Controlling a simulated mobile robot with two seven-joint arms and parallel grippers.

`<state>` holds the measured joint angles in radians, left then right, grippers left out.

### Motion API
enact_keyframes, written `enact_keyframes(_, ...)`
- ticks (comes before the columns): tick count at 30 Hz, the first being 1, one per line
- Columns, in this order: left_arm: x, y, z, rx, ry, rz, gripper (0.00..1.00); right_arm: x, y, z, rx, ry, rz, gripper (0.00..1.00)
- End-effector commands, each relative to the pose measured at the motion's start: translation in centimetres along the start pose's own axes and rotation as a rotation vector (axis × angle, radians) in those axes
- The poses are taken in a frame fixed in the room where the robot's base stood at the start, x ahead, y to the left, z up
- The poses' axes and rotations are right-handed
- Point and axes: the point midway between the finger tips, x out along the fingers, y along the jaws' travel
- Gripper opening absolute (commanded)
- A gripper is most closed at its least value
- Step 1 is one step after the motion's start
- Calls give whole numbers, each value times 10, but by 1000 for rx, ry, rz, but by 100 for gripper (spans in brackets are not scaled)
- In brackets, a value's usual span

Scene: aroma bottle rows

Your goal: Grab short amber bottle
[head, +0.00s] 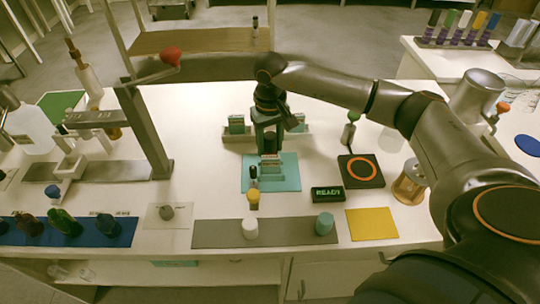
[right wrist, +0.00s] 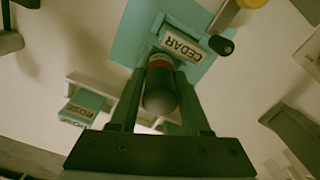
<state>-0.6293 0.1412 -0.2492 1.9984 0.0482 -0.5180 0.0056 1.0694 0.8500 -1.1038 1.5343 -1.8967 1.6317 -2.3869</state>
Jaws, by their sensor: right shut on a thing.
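My right gripper (head: 268,150) points down over a teal mat (head: 289,180) at the middle of the table. In the right wrist view its fingers (right wrist: 160,85) are shut on a small bottle (right wrist: 160,92) with a dark rounded top and a reddish-brown band below it. I take it to be the short amber bottle; its lower part is hidden. The bottle is at a small stand labelled CEDAR (right wrist: 183,46) on the mat; I cannot tell whether it is clear of the stand. My left gripper is not in view.
A dark-topped item with a yellow part (head: 253,195) stands close in front. Teal ROSE-labelled blocks (right wrist: 80,110) are behind. A READY display (head: 328,194) and black pad (head: 361,171) lie right. Dark bottles (head: 64,222) stand on a blue mat left. A yellow mat (head: 371,224) is bare.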

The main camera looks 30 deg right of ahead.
Motion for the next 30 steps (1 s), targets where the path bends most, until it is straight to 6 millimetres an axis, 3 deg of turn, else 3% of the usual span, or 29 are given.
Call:
enact_keyframes(5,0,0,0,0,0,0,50,0,0,0,0,0,0,0)
enact_keyframes(17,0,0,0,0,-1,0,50,-5,0,-1,0,3,-1,0)
enact_keyframes(30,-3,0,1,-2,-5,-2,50,-83,0,-1,0,4,-2,0)
